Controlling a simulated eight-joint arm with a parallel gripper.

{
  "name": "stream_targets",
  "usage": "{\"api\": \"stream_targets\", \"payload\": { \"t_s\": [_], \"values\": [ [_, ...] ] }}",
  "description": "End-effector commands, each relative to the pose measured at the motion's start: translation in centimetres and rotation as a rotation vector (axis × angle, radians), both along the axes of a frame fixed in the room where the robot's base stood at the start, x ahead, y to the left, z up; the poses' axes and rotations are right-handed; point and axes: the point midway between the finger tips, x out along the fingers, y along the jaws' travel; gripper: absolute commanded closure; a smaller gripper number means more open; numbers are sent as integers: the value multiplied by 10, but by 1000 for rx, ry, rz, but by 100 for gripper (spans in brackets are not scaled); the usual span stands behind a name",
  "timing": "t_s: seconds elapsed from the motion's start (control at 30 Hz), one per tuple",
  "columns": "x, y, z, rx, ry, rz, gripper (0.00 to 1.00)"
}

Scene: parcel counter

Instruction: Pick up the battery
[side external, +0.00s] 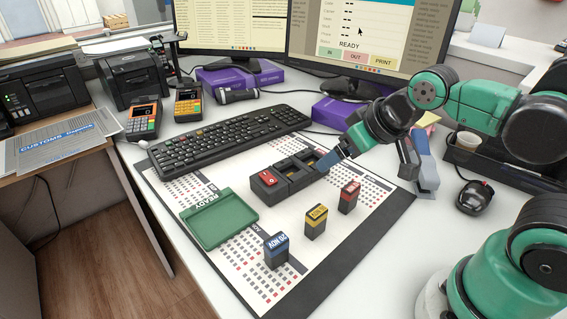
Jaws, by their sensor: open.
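Three small upright blocks that look like batteries stand on the printed mat (350,255): a red-topped one (349,197), a yellow-topped one (316,222) and a blue-topped one (276,252). The picture does not show which one the task means. A black holder (270,187) with a red switch and slots lies behind them. My gripper (328,162) is over the holder's right end, behind and left of the red block. It is open, apart from the three blocks. Its fingers are small here, and whether they touch the holder is unclear.
A green tray (219,218) lies left of the blocks. A keyboard (230,138) and monitors (350,40) stand behind. A mouse (474,197), a cup (467,146) and a blue-grey upright object (426,165) are to the right. The mat's front right is clear.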

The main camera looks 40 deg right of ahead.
Motion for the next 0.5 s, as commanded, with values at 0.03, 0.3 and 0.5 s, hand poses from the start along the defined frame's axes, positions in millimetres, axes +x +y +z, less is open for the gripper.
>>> {"api": "stream_targets", "payload": {
  "t_s": [0.03,0.3,0.5],
  "values": [
    [0,0,0,0,0,0,16],
    [1,-1,-1,-2,10,0,16],
    [6,-13,-13,-26,159,1,16]
  ]
}}
